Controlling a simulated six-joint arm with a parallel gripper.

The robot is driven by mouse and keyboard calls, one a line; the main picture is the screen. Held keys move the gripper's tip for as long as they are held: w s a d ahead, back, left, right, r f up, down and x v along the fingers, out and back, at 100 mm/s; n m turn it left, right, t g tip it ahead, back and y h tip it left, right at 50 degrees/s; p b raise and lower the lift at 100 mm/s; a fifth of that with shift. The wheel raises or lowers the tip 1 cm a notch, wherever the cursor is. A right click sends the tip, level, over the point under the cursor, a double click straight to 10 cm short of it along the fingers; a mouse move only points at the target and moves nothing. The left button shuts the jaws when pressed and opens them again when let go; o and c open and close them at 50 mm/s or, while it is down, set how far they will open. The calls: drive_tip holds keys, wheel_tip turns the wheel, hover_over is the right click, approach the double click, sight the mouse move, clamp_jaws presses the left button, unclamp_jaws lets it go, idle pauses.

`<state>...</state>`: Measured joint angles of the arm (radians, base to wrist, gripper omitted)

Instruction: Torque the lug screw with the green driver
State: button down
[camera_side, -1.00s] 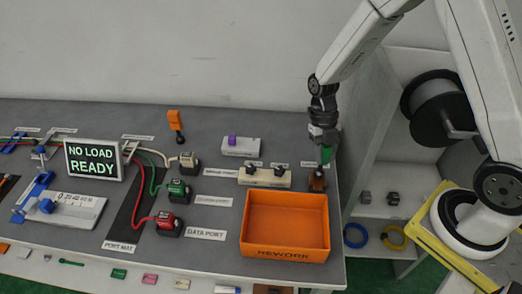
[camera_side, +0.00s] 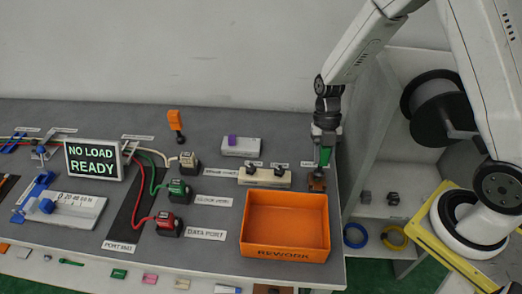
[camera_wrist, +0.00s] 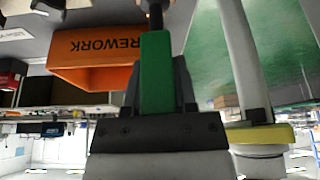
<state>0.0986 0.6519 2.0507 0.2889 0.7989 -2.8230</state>
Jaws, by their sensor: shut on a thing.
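My gripper (camera_side: 324,146) is shut on the green driver (camera_side: 324,158), which points down at the bench's right end. The driver's tip is over a small brown block (camera_side: 317,183). The lug screw cannot be made out, and I cannot tell whether the tip touches anything. In the wrist view the green handle (camera_wrist: 156,65) sits between the dark jaws of my gripper (camera_wrist: 157,88), and a dark shaft runs up out of the picture.
The orange REWORK bin (camera_side: 286,254) stands just left and in front of the block; it also shows in the wrist view (camera_wrist: 93,75). A pale block with black knobs (camera_side: 264,181) is to the left. A screen (camera_side: 94,160) reads NO LOAD READY. The bench's right edge is close.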

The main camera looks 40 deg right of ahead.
sight(326, 148)
drive_tip(key=shift+r, duration=2.35)
drive_tip(key=shift+w, duration=0.1)
drive_tip(key=m, duration=0.2)
drive_tip(key=w+m+t+y, duration=0.1)
drive_tip(key=m, duration=0.1)
drive_tip(key=w+r+m+t, duration=0.1)
drive_tip(key=m, duration=0.1)
drive_tip(key=shift+d+y, duration=0.3)
drive_tip(key=shift+d, duration=0.05)
drive_tip(key=w+r+m+t+h, duration=0.2)
drive_tip(key=w+r+m+t, duration=0.1)
drive_tip(key=m, duration=0.8)
drive_tip(key=w+r+m+t+h, duration=0.2)
drive_tip(key=w+m, duration=0.3)
drive_tip(key=m, duration=0.6)
drive_tip(key=shift+a+r+t, duration=0.15)
drive_tip(key=shift+r+t, duration=0.45)
drive_tip(key=shift+r, duration=0.25)
